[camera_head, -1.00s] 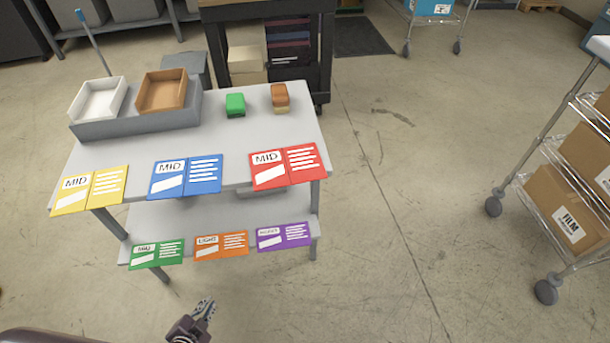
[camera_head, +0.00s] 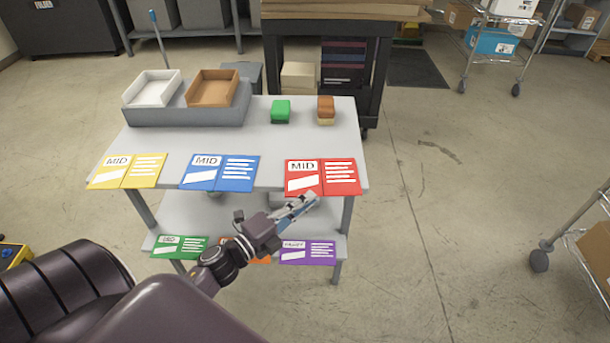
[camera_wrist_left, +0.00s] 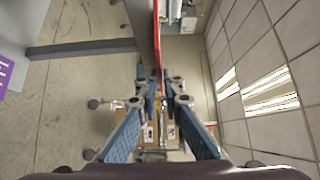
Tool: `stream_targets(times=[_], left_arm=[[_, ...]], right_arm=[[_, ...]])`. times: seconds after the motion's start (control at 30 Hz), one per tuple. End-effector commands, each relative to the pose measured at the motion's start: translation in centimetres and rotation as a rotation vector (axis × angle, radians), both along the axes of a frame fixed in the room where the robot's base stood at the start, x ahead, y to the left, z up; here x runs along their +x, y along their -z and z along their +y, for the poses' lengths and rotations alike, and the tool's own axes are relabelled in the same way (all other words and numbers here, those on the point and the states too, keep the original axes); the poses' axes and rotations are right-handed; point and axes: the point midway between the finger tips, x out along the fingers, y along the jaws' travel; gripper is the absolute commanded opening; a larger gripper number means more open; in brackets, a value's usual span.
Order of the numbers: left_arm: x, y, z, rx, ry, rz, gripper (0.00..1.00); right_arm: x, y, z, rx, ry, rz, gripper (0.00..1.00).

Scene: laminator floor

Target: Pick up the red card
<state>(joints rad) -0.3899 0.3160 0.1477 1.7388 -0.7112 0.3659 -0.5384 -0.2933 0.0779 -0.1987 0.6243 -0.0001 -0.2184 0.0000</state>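The red card (camera_head: 323,178), marked MID, lies at the front right edge of the table's upper shelf and overhangs it. In the left wrist view the card (camera_wrist_left: 157,38) is a thin red edge, seen nearly edge-on. My left gripper (camera_head: 307,203) is just below the card's front edge in the head view. In the wrist view its blue-padded fingers (camera_wrist_left: 160,97) stand apart on either side of the line of the red edge. Contact with the card cannot be made out. My right gripper is out of view.
A blue card (camera_head: 220,173) and a yellow card (camera_head: 127,171) lie left on the table (camera_head: 265,145). A purple card (camera_head: 307,252) and a green card (camera_head: 180,247) are on the lower shelf; an orange card (camera_head: 262,260) is mostly behind my arm. Trays (camera_head: 213,90) and two blocks (camera_head: 281,110) stand behind.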

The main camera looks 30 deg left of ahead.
Motion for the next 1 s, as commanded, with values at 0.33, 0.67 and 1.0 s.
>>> stream_targets(times=[0.33, 0.67, 1.0], left_arm=[[2.9, 0.0, -0.7, -0.003, -0.001, 0.001, 0.07], [2.9, 0.0, -0.7, -0.003, -0.001, 0.001, 0.0], [2.9, -0.3, -0.7, -0.002, -0.001, 0.0, 0.0]], right_arm=[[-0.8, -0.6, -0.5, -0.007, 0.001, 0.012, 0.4], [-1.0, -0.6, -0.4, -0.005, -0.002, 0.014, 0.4], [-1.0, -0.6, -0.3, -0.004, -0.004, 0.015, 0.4]])
